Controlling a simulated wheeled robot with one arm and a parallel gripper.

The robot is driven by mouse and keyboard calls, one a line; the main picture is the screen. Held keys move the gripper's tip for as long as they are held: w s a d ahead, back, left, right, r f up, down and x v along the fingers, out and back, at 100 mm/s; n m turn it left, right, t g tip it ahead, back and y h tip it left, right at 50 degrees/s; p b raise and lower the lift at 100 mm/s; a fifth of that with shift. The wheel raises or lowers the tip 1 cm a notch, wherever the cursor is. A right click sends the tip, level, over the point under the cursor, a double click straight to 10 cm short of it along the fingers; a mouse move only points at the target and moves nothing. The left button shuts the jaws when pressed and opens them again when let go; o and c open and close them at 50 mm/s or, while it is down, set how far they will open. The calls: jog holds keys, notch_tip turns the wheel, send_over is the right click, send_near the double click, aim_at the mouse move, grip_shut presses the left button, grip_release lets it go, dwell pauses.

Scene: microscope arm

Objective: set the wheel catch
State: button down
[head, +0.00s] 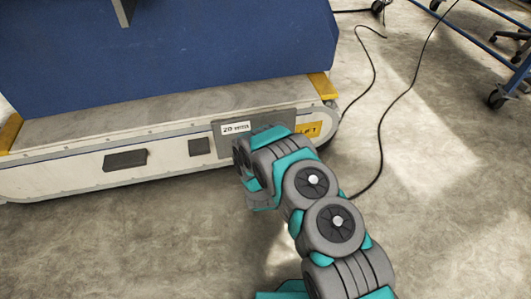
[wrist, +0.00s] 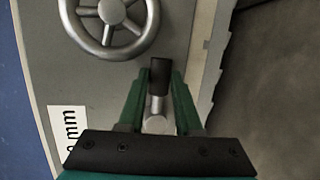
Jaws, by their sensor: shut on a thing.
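In the wrist view, the wheel catch (wrist: 158,104) is a small lever with a silver shaft, a black grip and a round silver pivot. It is on a grey panel, just below a silver spoked handwheel (wrist: 112,18). My gripper (wrist: 159,82) has its green fingers on either side of the lever and is shut on it near the black grip. The handwheel's top is cut off by the picture edge. In the head view, my arm reaches to the panel (head: 222,128) on the machine's side and hides the catch; I cannot make out the fingers there.
A white label (wrist: 67,135) is beside the gripper in the wrist view. In the head view, the panel is on a long low base (head: 70,143) under a blue body (head: 170,50). A black cable (head: 381,140) lies on the floor at right. Open floor surrounds my arm.

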jog(key=shift+a, duration=0.1)
jog(key=c, duration=0.6)
grip_release()
jog(key=s+r, duration=0.1)
jog(key=s, duration=0.6)
jog(key=shift+s+d+r+p, duration=0.2)
jog(key=shift+s+r+p, duration=0.05)
jog(key=shift+s+p, duration=0.1)
